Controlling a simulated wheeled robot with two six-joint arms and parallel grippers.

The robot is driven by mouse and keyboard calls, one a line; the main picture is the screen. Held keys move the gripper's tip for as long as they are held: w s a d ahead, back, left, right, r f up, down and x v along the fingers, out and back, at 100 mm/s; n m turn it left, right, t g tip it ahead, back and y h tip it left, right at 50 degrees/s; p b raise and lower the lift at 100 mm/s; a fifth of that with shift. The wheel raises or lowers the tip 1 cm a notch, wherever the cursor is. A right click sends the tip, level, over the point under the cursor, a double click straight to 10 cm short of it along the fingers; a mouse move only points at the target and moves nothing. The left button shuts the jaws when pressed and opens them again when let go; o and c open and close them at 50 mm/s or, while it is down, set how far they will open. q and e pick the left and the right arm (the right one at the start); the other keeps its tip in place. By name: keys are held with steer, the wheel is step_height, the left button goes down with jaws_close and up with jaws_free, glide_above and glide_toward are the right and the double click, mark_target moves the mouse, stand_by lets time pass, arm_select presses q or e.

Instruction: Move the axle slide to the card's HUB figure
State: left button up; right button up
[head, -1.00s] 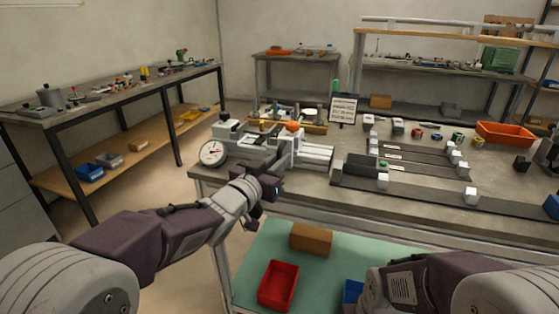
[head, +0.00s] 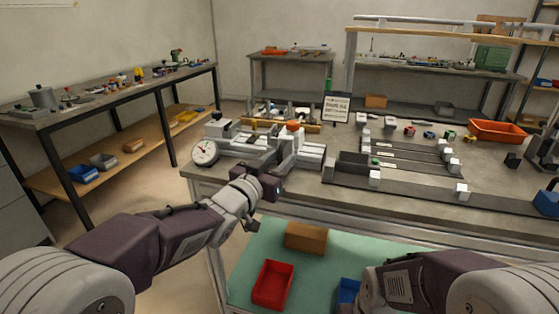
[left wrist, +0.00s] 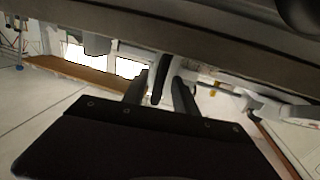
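The card (head: 336,107) stands upright at the back of the bench; its print, including the HUB figure, is too small to read. A jig with pale blocks (head: 300,158) and a round dial gauge (head: 205,152) stands at the bench's left end. Dark rails with white blocks (head: 410,184) lie to its right. I cannot tell which part is the axle slide. My left gripper (head: 268,188) is at the bench's front edge, just in front of the jig. Its dark fingers show in the left wrist view (left wrist: 160,90), but their opening is unclear. My right gripper is out of view.
An orange bin (head: 497,131) and small coloured parts lie at the bench's back right. Below the front edge, a green surface (head: 257,250) holds a red bin (head: 272,284), a brown box (head: 306,237) and a partly hidden blue bin. A side bench (head: 115,100) stands left.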

arm_select(q)
steer(key=shift+s+a, duration=0.1)
steer(key=p+v, duration=0.2)
steer(key=v, duration=0.7)
